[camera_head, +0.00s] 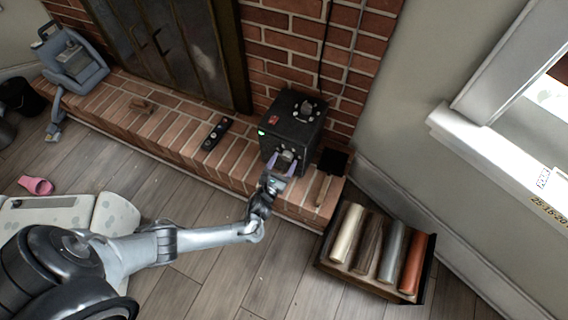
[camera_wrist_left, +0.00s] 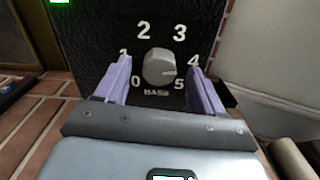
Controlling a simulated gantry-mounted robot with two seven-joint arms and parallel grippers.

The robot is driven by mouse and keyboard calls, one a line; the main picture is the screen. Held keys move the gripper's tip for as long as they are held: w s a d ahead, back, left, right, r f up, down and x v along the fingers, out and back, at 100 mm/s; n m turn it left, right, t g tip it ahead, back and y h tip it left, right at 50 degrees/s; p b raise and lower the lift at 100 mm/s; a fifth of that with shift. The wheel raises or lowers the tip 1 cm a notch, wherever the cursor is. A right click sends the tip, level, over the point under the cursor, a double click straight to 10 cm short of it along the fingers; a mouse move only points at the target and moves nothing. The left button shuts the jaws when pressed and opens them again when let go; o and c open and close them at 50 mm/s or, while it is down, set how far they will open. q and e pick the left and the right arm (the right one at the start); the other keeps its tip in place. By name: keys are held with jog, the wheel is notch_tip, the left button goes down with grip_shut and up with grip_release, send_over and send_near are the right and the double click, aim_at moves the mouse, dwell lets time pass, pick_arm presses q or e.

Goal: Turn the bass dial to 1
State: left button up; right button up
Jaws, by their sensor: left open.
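The bass dial (camera_wrist_left: 160,67) is a round grey knob on the front of a black speaker box (camera_head: 285,128). White numbers 0 to 5 ring it, with "BASS" printed below. The 1 is partly hidden by the left finger. A faint mark on the knob seems to point right, toward the 4 and 5 side; I cannot tell exactly. My left gripper (camera_wrist_left: 161,72) is open, with one purple finger on each side of the dial and gaps showing between. In the head view, the left gripper (camera_head: 282,163) is at the box's front, hiding the dial. My right gripper is not in view.
The box stands on a brick hearth (camera_head: 175,130) against a brick wall. A black remote (camera_head: 216,133) lies left of it. A crate (camera_head: 330,256) of coloured rolls stands on the floor at right. A green light (camera_wrist_left: 60,1) shows on the box.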

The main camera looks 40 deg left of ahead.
pick_arm(q)
jog(key=shift+w+a, duration=0.15)
jog(key=shift+w, duration=0.15)
jog(key=c, duration=1.1)
jog(key=shift+o, duration=0.2)
